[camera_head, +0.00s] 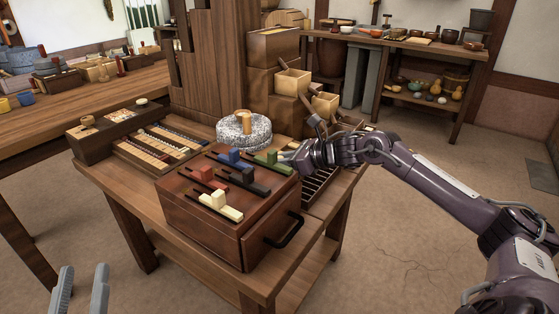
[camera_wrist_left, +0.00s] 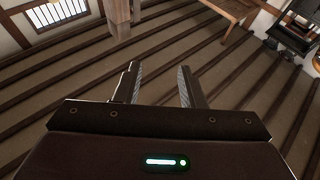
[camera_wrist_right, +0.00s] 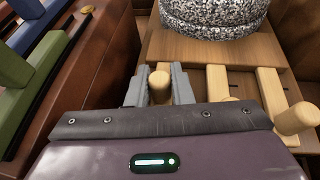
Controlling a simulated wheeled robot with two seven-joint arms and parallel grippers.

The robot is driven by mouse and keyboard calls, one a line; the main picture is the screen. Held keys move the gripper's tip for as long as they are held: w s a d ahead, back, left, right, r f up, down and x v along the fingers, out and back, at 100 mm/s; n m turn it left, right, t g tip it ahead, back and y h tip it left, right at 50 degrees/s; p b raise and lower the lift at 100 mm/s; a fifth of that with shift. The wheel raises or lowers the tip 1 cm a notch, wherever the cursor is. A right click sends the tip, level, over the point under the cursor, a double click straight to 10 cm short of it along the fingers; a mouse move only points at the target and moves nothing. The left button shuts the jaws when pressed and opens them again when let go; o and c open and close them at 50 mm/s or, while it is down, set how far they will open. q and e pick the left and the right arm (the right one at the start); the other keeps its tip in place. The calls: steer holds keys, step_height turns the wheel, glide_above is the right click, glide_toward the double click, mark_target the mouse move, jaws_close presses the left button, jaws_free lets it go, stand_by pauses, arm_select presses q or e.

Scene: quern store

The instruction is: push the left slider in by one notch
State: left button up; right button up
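A low wooden frame in the right wrist view holds several pale wooden sliders side by side, each with a round peg. The left slider's peg (camera_wrist_right: 159,82) stands between the fingers of my right gripper (camera_wrist_right: 160,88), which look closed against its sides; the slider's bar is mostly hidden. A middle slider (camera_wrist_right: 219,84) and a right slider (camera_wrist_right: 271,92) lie to its right. In the head view my right gripper (camera_head: 286,157) is by the table's far side, behind the green block. My left gripper (camera_head: 82,290) is open and empty, low at the left; its fingers also show in the left wrist view (camera_wrist_left: 158,87).
A speckled round stone (camera_head: 244,133) stands just beyond the sliders. A red-brown box (camera_head: 222,222) with several coloured blocks on top and a black handle (camera_head: 285,233) stands at the table's front. A slatted tray (camera_head: 318,187) lies at the right. Floor around the table is clear.

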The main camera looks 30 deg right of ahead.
steer(key=o, duration=0.4)
steer(key=shift+s+d, duration=0.1)
